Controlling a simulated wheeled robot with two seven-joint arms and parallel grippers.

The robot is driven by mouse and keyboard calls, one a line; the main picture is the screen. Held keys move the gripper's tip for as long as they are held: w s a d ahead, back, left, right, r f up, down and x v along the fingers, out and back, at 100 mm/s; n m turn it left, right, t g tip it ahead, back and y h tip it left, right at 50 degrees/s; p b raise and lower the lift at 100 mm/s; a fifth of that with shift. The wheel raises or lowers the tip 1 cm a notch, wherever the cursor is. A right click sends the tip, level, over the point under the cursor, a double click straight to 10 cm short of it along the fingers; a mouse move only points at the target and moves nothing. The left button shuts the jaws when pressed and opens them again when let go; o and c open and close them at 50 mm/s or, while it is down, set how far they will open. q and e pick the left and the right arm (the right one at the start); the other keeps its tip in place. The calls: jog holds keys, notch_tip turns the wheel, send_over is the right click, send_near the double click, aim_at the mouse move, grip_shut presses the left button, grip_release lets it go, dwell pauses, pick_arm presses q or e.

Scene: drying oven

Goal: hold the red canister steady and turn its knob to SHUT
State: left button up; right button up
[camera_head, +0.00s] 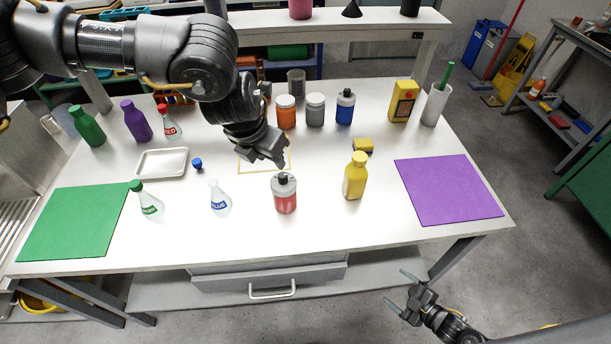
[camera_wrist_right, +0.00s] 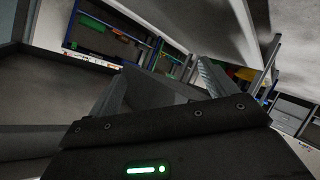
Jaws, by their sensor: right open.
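The red canister (camera_head: 285,200) stands upright near the table's front middle, with a grey top and a dark knob (camera_head: 282,178) on it. The knob's marking is too small to read. My left gripper (camera_head: 281,160) points down just behind and above the canister, apart from it as far as I can tell. Its fingers are bunched in this view, so I cannot tell whether they are open. My right gripper (camera_head: 399,292) is open and empty, low in front of the table's right front edge. Its dark fingers also show in the right wrist view (camera_wrist_right: 160,90).
A yellow bottle (camera_head: 355,176) stands right of the canister, a BLUE-labelled flask (camera_head: 218,200) left of it. Orange (camera_head: 286,114), grey (camera_head: 315,112) and blue (camera_head: 345,110) canisters stand behind. A green mat (camera_head: 75,222) and purple mat (camera_head: 448,190) lie at the sides.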

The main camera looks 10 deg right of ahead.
jog(key=s+a+r+n+g+y, duration=0.1)
jog(key=s+a+r+n+y, duration=0.15)
jog(key=r+n+y, duration=0.4)
jog(key=s+a+r+n+g+y, duration=0.1)
jog(key=a+r+n+g+y, duration=0.2)
jog(key=r, duration=0.7)
jog(key=s+a+r+n+y, duration=0.2)
jog(key=a+r+n+y, duration=0.15)
jog(key=r, duration=0.55)
jog(key=w+a+r+n+g, duration=0.1)
jog(key=w+a+r+n, duration=0.3)
jog(key=w+a+n, duration=0.45)
jog(key=w+a+r+n+g, duration=0.1)
jog(key=w+a+r+n, duration=0.3)
jog(key=w+a+n, duration=0.4)
jog(key=n+h, duration=0.2)
jog(key=n, duration=0.6)
send_near(277, 193)
jog(key=w+a+r, duration=0.3)
jog(key=w+r, duration=0.1)
notch_tip(277, 193, down, 8)
jog(key=shift+w+d+r, duration=0.1)
jog(key=shift+d+r, duration=0.05)
jog(key=shift+d, duration=0.05)
jog(key=x, duration=0.7)
jog(key=shift+a, duration=0.25)
jog(key=shift+c, duration=0.4)
